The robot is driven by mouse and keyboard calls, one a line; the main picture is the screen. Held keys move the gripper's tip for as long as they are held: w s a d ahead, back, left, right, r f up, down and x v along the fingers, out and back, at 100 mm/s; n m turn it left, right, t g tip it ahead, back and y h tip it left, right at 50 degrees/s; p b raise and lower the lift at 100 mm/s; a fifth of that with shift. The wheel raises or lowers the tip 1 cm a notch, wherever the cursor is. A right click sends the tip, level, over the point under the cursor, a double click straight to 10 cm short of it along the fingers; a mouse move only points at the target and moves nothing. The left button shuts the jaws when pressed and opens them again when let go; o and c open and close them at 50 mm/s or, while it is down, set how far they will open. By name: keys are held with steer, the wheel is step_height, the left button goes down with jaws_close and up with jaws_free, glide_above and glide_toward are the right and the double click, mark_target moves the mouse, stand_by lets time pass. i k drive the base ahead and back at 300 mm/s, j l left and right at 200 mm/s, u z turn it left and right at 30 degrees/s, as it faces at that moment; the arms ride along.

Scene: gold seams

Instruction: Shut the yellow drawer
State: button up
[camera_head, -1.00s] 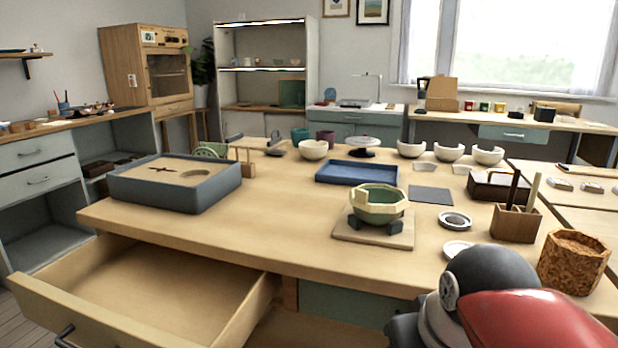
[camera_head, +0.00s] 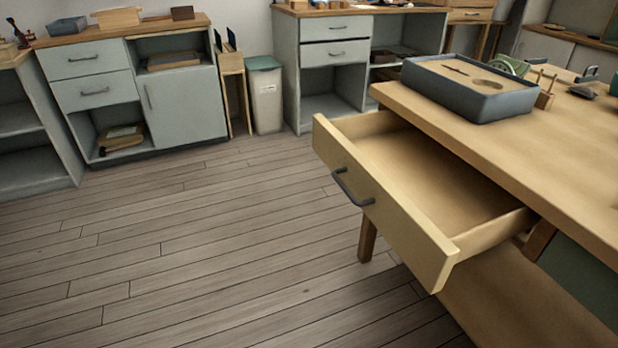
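The yellow drawer (camera_head: 385,203) is pulled well out from under the near side of the wooden workbench (camera_head: 560,165), at the right of the head view. It looks empty inside. Its front carries a dark bar handle (camera_head: 352,188) and faces the open floor on the left. My gripper is not in the head view, so its state and its distance from the drawer are hidden.
Wide bare plank floor (camera_head: 200,245) lies left of the drawer. A grey sand tray (camera_head: 470,88) sits on the bench above it. Grey cabinets (camera_head: 140,85), a bin (camera_head: 266,95) and another cabinet (camera_head: 330,70) line the far wall.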

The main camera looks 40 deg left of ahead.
mark_target(436, 211)
steer(key=u, duration=1.5)
steer(key=i+j+z, duration=0.45)
steer(key=z, duration=0.15)
steer(key=i, duration=0.05)
